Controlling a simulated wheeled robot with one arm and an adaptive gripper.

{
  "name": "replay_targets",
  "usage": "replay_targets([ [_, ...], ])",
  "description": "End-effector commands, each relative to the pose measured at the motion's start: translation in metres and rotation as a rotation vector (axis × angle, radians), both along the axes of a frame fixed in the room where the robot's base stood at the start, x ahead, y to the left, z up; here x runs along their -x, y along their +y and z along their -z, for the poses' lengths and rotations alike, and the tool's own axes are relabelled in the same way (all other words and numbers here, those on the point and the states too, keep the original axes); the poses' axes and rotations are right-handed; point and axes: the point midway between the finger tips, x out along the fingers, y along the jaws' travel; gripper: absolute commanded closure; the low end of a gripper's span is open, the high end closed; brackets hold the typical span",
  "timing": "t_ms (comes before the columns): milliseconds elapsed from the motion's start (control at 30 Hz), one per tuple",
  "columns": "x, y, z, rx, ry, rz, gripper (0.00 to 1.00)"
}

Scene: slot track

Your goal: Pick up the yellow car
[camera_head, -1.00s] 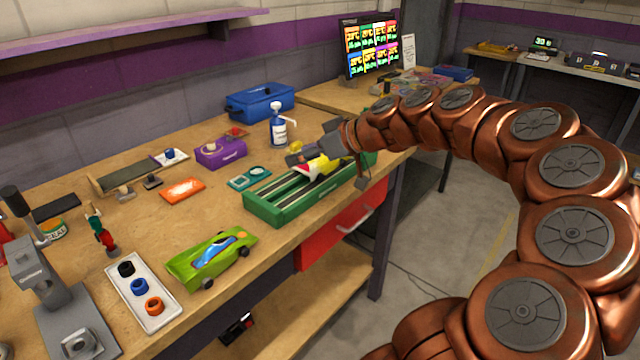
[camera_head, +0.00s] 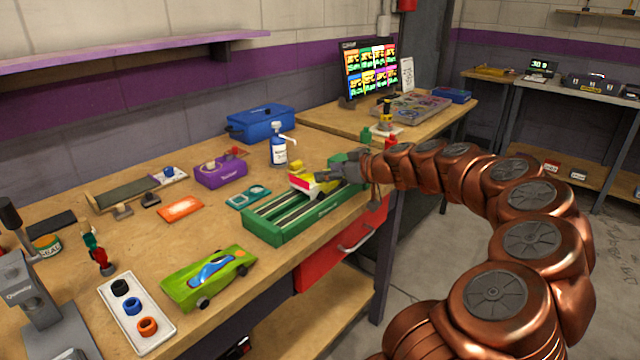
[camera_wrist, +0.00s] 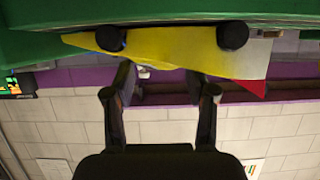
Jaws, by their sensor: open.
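The yellow car (camera_head: 325,187), with a white and red end, sits on the far right part of the green slot track (camera_head: 283,237). In the wrist view the yellow car (camera_wrist: 175,50) lies across the top, its two dark wheels against the green track (camera_wrist: 30,45). My gripper (camera_head: 328,175) is at the car's right side in the head view, partly covering it. In the wrist view my gripper (camera_wrist: 160,82) has its two fingers spread apart, tips close to the car's body. I cannot tell whether they touch it.
A green car (camera_head: 208,277) and a white tray of coloured rings (camera_head: 137,312) lie at the front of the bench. A blue-labelled bottle (camera_head: 279,152), a purple box (camera_head: 220,172) and a blue case (camera_head: 260,122) stand behind the track. A red drawer (camera_head: 340,246) is below.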

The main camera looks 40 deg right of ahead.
Motion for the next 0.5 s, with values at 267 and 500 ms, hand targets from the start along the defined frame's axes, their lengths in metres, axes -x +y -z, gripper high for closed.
replay_targets([
  [267, -0.0109, 0.0027, 0.0048, 0.0, 0.0, 0.0, 0.44],
  [500, -0.0106, 0.0028, 0.0049, 0.0, 0.001, 0.0, 0.62],
])
